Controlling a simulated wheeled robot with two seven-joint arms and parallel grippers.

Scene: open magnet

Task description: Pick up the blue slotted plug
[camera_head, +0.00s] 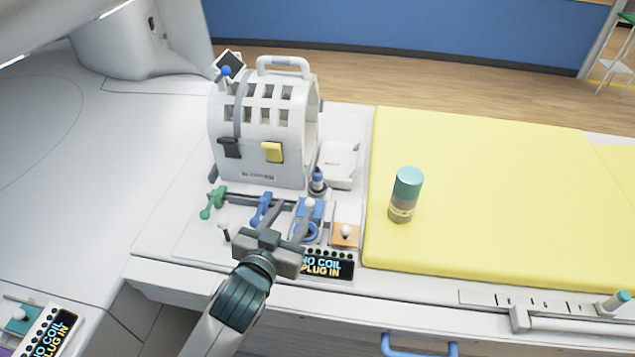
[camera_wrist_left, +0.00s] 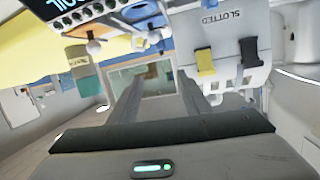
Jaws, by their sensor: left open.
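A small blue piece (camera_head: 262,209) with a knobbed handle, which looks like the blue plug, lies by a dark rack in front of the white slotted coil (camera_head: 258,128). The coil bears the word SLOTTED in the left wrist view (camera_wrist_left: 222,25). My left gripper (camera_head: 294,209) is open, its fingers over the bed's near edge, just right of this blue piece. I see nothing between the fingers. In the left wrist view a blue part (camera_wrist_left: 153,38) shows above the finger tips; I cannot tell whether it is the same piece. My right gripper is not in view.
A blue block with a ring (camera_head: 309,232) and an orange block (camera_head: 345,234) stand by the NO COIL PLUG IN display (camera_head: 328,266). A green handled piece (camera_head: 213,202) is at left. A teal-capped bottle (camera_head: 405,195) stands on the yellow mat (camera_head: 490,200), which is mostly clear.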

